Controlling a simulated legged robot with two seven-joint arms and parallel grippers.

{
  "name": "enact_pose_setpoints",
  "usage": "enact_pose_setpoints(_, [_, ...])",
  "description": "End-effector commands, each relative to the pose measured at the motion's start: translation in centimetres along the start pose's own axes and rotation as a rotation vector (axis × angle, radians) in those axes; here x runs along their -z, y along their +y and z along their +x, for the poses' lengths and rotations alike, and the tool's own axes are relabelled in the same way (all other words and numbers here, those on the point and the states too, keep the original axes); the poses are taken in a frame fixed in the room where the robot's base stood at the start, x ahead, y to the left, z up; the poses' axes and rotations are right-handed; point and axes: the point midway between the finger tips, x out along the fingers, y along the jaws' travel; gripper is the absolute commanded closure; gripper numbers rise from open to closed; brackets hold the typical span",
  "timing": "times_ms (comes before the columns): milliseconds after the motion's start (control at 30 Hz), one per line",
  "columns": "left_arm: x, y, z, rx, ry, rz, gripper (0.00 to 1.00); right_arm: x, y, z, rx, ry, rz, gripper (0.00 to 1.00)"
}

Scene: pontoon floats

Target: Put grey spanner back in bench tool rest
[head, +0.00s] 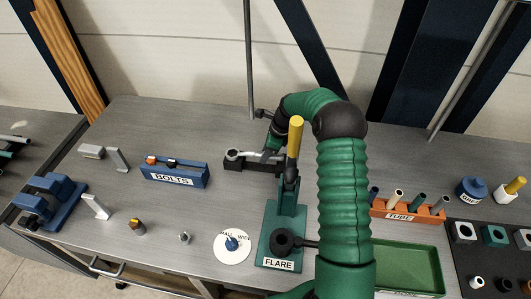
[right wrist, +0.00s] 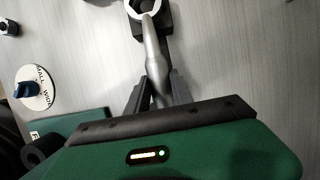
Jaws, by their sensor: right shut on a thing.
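The grey spanner (head: 250,154) lies nearly level at the black bench tool rest (head: 233,165), with its ring end toward the left. In the right wrist view the spanner (right wrist: 153,45) runs up from my fingers, and its ring end overlaps the dark rest (right wrist: 167,30). Whether it is fully seated I cannot tell. My right gripper (head: 277,150) is shut on the spanner's shaft; its two dark fingers also show in the right wrist view (right wrist: 158,97). The spanner's near end is hidden by the gripper. My left gripper is out of view.
The green FLARE tool (head: 284,215) with a yellow handle (head: 295,135) stands close to my right arm. A blue BOLTS rack (head: 175,173) is to the left. An orange TUBE rack (head: 408,211) and green tray (head: 410,268) are to the right. A white dial (head: 233,255) lies in front.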

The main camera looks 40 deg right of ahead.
Motion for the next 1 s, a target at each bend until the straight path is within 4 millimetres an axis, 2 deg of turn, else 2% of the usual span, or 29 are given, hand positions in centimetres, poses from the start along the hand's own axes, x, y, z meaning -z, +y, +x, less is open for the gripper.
enact_pose_setpoints(733, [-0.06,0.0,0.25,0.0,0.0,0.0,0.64,0.36,-0.05,0.96,0.0,0.0,0.001,1.0])
enact_pose_setpoints(767, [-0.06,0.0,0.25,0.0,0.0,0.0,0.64,0.36,-0.05,0.96,0.0,0.0,0.001,0.7])
enact_pose_setpoints(933, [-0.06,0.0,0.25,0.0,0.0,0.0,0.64,0.36,-0.04,0.97,0.0,0.0,0.001,0.48])
enact_pose_setpoints(1000, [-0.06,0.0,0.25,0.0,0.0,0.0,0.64,0.37,-0.05,0.97,0.0,0.0,0.001,0.47])
